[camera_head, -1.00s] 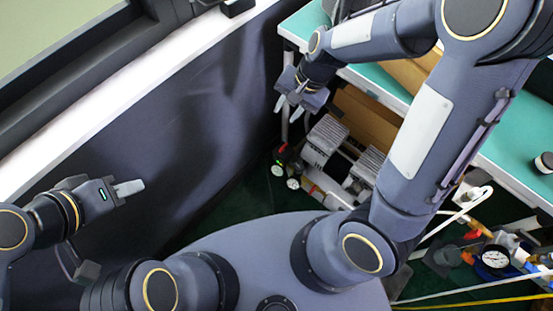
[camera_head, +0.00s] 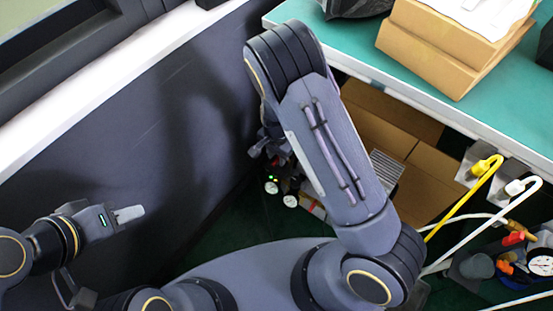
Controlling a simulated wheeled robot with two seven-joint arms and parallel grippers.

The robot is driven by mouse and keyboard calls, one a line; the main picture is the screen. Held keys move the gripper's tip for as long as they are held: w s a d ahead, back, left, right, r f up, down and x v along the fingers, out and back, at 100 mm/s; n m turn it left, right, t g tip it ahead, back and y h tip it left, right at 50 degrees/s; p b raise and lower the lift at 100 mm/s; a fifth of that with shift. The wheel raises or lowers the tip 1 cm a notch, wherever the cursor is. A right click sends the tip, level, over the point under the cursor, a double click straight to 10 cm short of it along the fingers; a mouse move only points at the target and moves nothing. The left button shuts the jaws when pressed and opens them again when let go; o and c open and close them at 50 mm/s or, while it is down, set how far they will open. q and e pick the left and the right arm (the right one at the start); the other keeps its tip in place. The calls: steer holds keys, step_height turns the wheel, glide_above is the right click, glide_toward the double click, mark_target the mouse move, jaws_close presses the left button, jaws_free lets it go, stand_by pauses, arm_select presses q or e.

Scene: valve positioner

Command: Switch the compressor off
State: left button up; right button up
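The compressor stands on the floor under the bench. My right arm covers most of it. Its two small round gauges (camera_head: 280,194) and a bit of its body (camera_head: 312,206) show left of and below the arm, and a ribbed grey part (camera_head: 386,172) shows to the right. A small green light shows near the gauges. The power switch cannot be made out. My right gripper is partly visible beside the compressor's left end, mostly behind my own arm; its fingers are not clear. My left gripper (camera_head: 130,213) is in front of the dark wall panel, away from the compressor, with pale fingers seen edge-on.
A teal-topped bench (camera_head: 345,45) stands above, its front edge close to my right arm. Cardboard boxes (camera_head: 445,45) lie on it, and another box (camera_head: 400,125) is underneath. Yellow and white hoses (camera_head: 465,205) and a gauge (camera_head: 540,262) are at the right. A dark panel (camera_head: 130,150) borders the left.

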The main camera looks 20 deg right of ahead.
steer(key=shift+f, duration=0.5)
steer(key=shift+c, duration=0.3)
jaws_close()
